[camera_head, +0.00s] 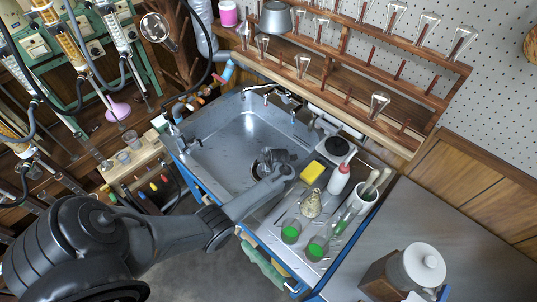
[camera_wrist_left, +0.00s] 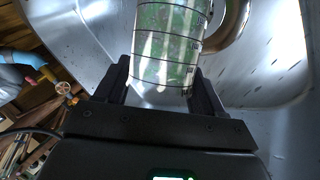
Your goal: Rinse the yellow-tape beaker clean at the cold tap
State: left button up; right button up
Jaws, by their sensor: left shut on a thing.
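My left gripper (camera_head: 280,155) is low over the grey metal sink (camera_head: 222,132), near the dark drain. In the left wrist view my left gripper (camera_wrist_left: 158,90) is shut on a clear glass beaker (camera_wrist_left: 165,45), with one finger on each side. The beaker has black graduation lines and greenish patches on its glass. No yellow tape shows on it, and the gripper and arm hide it in the head view. A tap (camera_head: 268,94) stands at the sink's back edge and another tap (camera_head: 186,143) at its left side. I see no running water. My right gripper is out of view.
Right of the basin are a yellow sponge (camera_head: 312,171), a white bottle (camera_head: 339,180), a conical flask (camera_head: 312,204), a pot of brushes (camera_head: 364,194) and two green-bottomed beakers (camera_head: 291,231) (camera_head: 317,246). A wooden glassware rack (camera_head: 340,75) hangs behind. The right bench is mostly clear.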

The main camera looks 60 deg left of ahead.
pick_arm(q)
jog(key=shift+s+d+n, duration=0.35)
jog(key=shift+d+n, duration=0.1)
jog(key=shift+n, duration=0.35)
jog(key=shift+s+t, duration=0.1)
jog(key=shift+t, duration=0.2)
jog(key=shift+s+b, duration=0.1)
jog(key=shift+b, duration=0.3)
jog(key=shift+r, duration=0.1)
jog(key=shift+t, duration=0.3)
jog(key=shift+n, duration=0.3)
jog(key=shift+s+r+t+b, duration=0.1)
jog(key=shift+t+b, duration=0.3)
jog(key=shift+b, duration=0.15)
jog(key=shift+s+n+t+b, duration=0.15)
jog(key=shift+n+t+b, duration=0.15)
jog(key=shift+t+b, duration=0.5)
